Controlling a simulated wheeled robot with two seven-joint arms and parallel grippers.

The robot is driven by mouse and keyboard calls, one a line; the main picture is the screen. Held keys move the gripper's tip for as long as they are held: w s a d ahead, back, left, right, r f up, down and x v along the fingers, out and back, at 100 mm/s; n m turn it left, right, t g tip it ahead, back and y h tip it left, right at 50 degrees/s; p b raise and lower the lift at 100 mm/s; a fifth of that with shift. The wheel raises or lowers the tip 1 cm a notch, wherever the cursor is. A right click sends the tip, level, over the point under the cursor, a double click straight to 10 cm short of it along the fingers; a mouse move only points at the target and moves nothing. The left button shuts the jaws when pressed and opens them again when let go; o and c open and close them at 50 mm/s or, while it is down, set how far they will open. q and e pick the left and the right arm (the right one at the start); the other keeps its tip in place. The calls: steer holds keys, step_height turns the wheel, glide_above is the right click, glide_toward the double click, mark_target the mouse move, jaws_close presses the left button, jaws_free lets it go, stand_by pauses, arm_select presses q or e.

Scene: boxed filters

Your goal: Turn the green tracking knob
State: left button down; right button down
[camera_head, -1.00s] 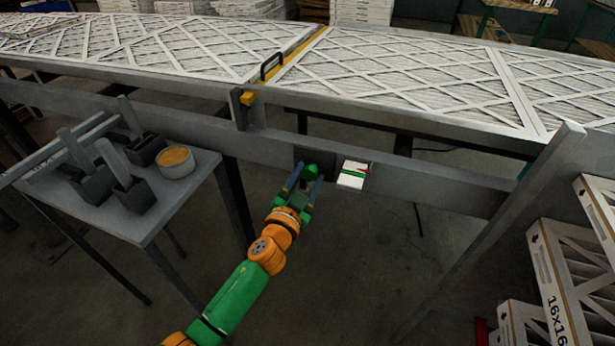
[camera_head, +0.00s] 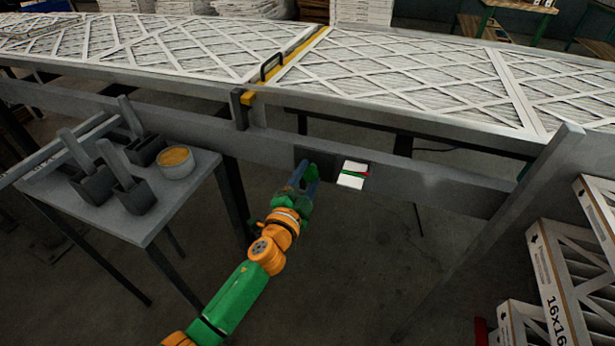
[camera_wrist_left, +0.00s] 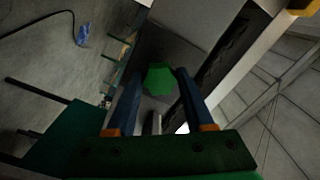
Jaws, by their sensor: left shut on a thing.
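The green tracking knob (camera_head: 312,170) sits on a dark plate on the front rail below the conveyor. In the left wrist view the knob (camera_wrist_left: 159,79) shows as a green, many-sided head between two blue fingers. My left gripper (camera_head: 305,173) is shut on the knob, one finger on each side; the fingers partly cover it in the head view. A white indicator card (camera_head: 350,181) with green and red marks is just right of the knob. My right gripper is not in view.
The conveyor above carries white pleated filters (camera_head: 400,75). A grey side table (camera_head: 150,222) with dark holders and a round tub (camera_head: 175,163) stands at left. A slanted grey post (camera_head: 500,225) and boxed filters (camera_head: 560,275) are at right. Open floor lies between.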

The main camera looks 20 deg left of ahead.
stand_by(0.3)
arm_select(q)
steer(key=shift+c, duration=1.4)
jaws_free()
steer(key=shift+s, duration=0.1)
steer(key=s, duration=0.7)
steer(key=shift+a, duration=0.15)
